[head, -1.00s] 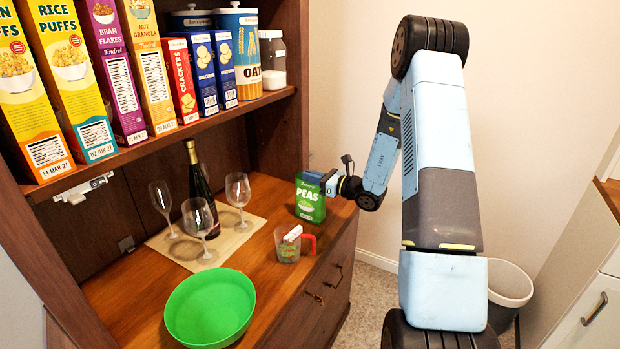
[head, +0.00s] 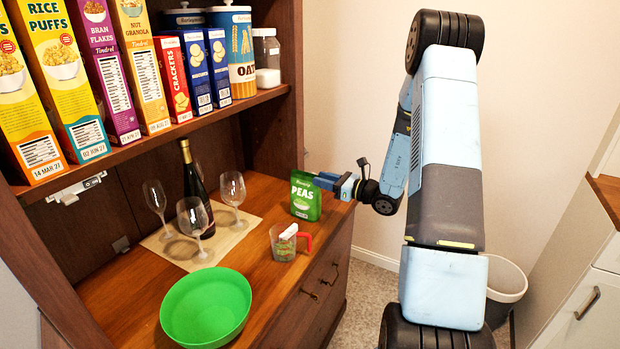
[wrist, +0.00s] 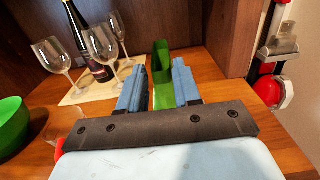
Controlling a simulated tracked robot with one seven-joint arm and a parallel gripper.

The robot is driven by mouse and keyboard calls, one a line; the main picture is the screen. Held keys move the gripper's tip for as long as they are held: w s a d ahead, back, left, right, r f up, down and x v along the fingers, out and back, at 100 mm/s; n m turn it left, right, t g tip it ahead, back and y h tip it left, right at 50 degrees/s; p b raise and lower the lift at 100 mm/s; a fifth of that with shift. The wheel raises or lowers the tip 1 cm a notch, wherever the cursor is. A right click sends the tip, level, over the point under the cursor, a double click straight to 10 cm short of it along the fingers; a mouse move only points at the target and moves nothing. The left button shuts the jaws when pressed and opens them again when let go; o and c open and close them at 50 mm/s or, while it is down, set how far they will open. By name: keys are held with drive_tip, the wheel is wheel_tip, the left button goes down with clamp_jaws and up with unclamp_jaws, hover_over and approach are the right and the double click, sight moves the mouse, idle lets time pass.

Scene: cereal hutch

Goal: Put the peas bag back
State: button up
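The green peas bag (head: 306,197) stands upright on the wooden counter, near its right end and beside the hutch's side wall. My gripper (head: 322,182) is at the bag's right side, near its top. In the wrist view my gripper (wrist: 158,72) has its two blue fingers spread apart. The bag (wrist: 162,60) shows narrow and edge-on between and beyond the fingertips, with gaps beside it. The fingers do not look closed on it. The bag's lower part is partly hidden by the fingers and palm in the wrist view.
A measuring cup with a red handle (head: 284,242) stands in front of the bag. Left are wine glasses (head: 232,190) and a dark bottle (head: 195,180) on a mat (head: 244,228), and a green bowl (head: 206,308). Cereal boxes (head: 120,85) and canisters fill the shelf above. A bin (head: 506,282) stands right.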

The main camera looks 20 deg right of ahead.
drive_tip(key=v, duration=0.5)
drive_tip(key=s+a+r+n+g+h, duration=0.1)
drive_tip(key=s+a+r+n+g, duration=1)
drive_tip(key=s+a+r+n, duration=0.35)
drive_tip(key=s+d+r+n+t+h, duration=0.2)
drive_tip(key=s+r+n+h, duration=0.3)
drive_tip(key=s, duration=0.4)
drive_tip(key=s+d+r+n+t+h, duration=0.1)
drive_tip(key=s+d+r+n+h, duration=0.2)
drive_tip(key=s, duration=0.6)
wheel_tip(320, 180, up, 2)
drive_tip(key=n+h, duration=0.3)
drive_tip(key=n, duration=0.1)
drive_tip(key=shift+d+t+h, duration=0.35)
drive_tip(key=shift+t+h, duration=0.05)
